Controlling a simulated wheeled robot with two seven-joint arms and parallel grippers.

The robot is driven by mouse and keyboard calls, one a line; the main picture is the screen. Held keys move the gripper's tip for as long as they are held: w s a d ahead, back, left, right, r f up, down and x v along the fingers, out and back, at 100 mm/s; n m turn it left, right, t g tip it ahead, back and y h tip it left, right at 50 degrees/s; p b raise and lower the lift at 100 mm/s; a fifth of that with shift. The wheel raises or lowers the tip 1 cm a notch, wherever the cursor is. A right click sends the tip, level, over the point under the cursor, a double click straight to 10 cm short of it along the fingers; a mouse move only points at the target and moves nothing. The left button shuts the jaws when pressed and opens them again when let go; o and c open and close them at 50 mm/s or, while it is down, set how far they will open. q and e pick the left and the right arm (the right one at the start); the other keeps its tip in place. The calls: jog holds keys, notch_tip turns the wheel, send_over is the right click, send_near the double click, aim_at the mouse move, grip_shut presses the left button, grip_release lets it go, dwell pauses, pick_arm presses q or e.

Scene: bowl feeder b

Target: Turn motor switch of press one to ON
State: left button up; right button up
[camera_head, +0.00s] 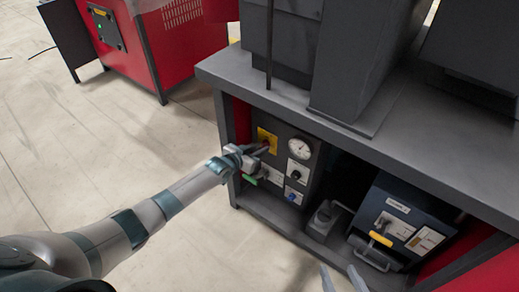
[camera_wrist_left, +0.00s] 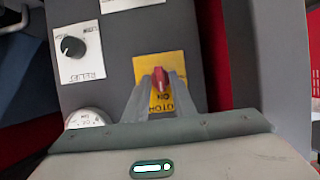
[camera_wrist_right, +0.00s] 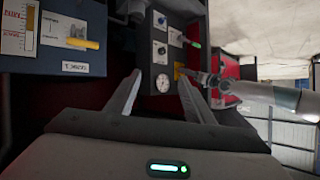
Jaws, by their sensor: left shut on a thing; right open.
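The motor switch is a red handle (camera_wrist_left: 160,78) on a yellow plate (camera_wrist_left: 145,66) in the left wrist view. The plate, with "ON" lettering, appears upside down there. In the head view the yellow plate (camera_head: 265,134) is at the upper left of the dark control panel (camera_head: 312,160). My left gripper (camera_wrist_left: 158,82) is shut on the red handle, one finger on each side; its tips also show at the panel in the head view (camera_head: 266,147). My right gripper (camera_wrist_right: 160,75) is open and empty, low in the head view (camera_head: 338,270).
A pressure gauge (camera_head: 299,148), a black knob (camera_head: 296,175) and a blue button (camera_head: 292,198) share the panel. A blue-grey box (camera_head: 400,215) with a yellow handle (camera_head: 381,239) stands right of it. The grey bench top (camera_head: 225,68) overhangs the panel.

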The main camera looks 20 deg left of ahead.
pick_arm(q)
jog(key=shift+w+r, duration=0.15)
jog(key=shift+r, duration=0.1)
jog(key=o, duration=0.7)
jog(key=shift+o, duration=0.2)
jog(key=shift+f, duration=0.2)
pick_arm(e)
jog(key=shift+w, duration=0.1)
pick_arm(q)
jog(key=shift+s, duration=0.2)
jog(key=shift+s, duration=0.1)
jog(key=p+v, duration=0.4)
jog(key=v, duration=1.2)
jog(key=shift+s+a+r, duration=0.15)
jog(key=shift+s+r, duration=0.05)
jog(key=shift+s, duration=0.15)
pick_arm(e)
jog(key=s+d+f+g+h, duration=0.2)
jog(key=s+d+f+g, duration=0.3)
jog(key=s, duration=0.1)
jog(key=shift+d+f, duration=0.25)
jog(key=shift+d, duration=0.05)
